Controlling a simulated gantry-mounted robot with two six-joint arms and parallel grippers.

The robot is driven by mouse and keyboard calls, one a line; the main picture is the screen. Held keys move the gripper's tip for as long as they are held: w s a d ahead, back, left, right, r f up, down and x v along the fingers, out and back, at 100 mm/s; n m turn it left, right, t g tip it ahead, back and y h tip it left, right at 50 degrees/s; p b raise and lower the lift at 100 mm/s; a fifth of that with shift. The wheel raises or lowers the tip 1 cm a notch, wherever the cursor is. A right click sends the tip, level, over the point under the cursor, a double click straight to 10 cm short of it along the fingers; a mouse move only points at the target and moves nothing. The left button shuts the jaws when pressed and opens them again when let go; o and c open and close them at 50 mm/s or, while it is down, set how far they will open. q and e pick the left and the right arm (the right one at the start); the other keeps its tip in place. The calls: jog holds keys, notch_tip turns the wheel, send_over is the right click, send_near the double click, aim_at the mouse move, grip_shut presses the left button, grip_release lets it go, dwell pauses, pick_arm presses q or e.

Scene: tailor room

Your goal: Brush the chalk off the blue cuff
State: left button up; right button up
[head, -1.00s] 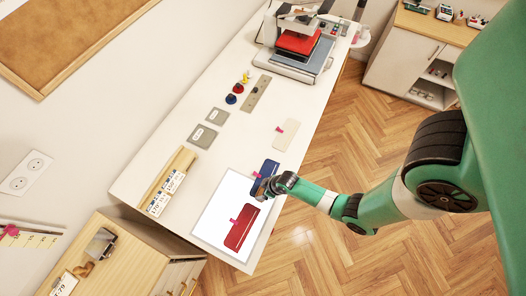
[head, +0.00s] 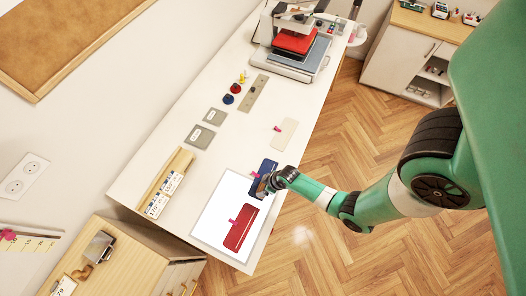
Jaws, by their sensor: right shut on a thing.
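The blue cuff (head: 266,165) lies on the upper part of a white mat (head: 209,221) on the long table, with a pink tab at its left edge. My right gripper (head: 266,186) is over the cuff's lower end and hides part of it. It is shut on a small brownish thing, which looks like the brush (head: 262,190) and is mostly hidden. I cannot tell whether it touches the cuff. No chalk can be made out at this size. My left gripper is not in view.
A red cuff (head: 241,229) lies just below on the mat, and a cream cuff (head: 286,132) lies farther up. Grey plates (head: 199,136), spools (head: 229,99) and a wooden rack (head: 168,185) stand at the left. A heat press (head: 295,50) is at the far end.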

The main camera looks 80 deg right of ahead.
jog(key=shift+s+d+f, duration=0.1)
jog(key=shift+s+d, duration=0.05)
jog(key=shift+d, duration=0.4)
jog(key=shift+d, duration=0.1)
jog(key=shift+s+d, duration=0.25)
jog(key=shift+d, duration=0.45)
jog(key=shift+d+b, duration=0.35)
jog(key=shift+d, duration=0.35)
jog(key=shift+s+d, duration=0.1)
jog(key=shift+d, duration=0.05)
jog(key=shift+s+d, duration=0.2)
jog(key=shift+d, duration=0.45)
